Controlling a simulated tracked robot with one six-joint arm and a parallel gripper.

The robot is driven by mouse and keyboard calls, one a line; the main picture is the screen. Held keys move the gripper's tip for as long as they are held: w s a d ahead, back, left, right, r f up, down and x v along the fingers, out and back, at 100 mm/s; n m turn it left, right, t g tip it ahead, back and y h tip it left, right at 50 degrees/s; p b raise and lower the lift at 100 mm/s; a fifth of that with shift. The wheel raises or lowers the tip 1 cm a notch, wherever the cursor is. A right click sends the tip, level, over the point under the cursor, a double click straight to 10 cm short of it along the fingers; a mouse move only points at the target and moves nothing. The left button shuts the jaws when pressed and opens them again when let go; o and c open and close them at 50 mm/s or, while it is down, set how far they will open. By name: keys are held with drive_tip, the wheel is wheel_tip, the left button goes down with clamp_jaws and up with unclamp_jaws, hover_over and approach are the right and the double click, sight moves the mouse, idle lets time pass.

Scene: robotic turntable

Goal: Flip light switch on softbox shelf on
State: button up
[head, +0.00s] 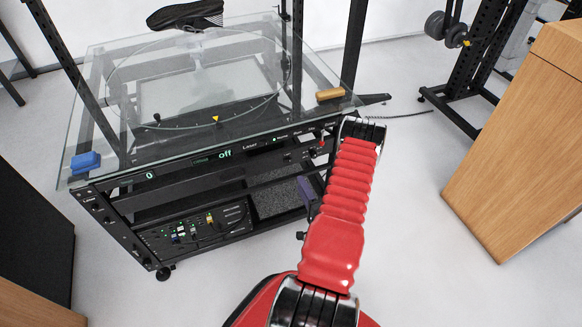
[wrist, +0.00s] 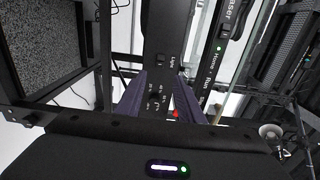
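In the wrist view, a black panel labelled "Light" (wrist: 165,30) runs down the middle. A small black switch (wrist: 159,59) sits beside the label, with several small knobs (wrist: 156,97) below it. The switch's position is too small to tell. My gripper (wrist: 160,80) has its two dark purple fingers apart, one on each side of the panel's lower part, with nothing held between them. I cannot tell if they touch the panel. In the head view, my red arm hides most of the gripper; a purple finger (head: 306,191) shows at the rack's front right.
The black turntable rack has a glass top (head: 110,75) bearing a dark shoe (head: 186,15), a blue block (head: 86,162) and a yellow-brown block (head: 330,95). Its display reads "off" (head: 225,154). A wooden cabinet (head: 530,150) stands right, with open floor between.

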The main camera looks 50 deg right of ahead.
sight(288, 161)
drive_tip(key=x, duration=1.1)
drive_tip(key=shift+w, duration=0.2)
drive_tip(key=shift+c, duration=0.3)
clamp_jaws()
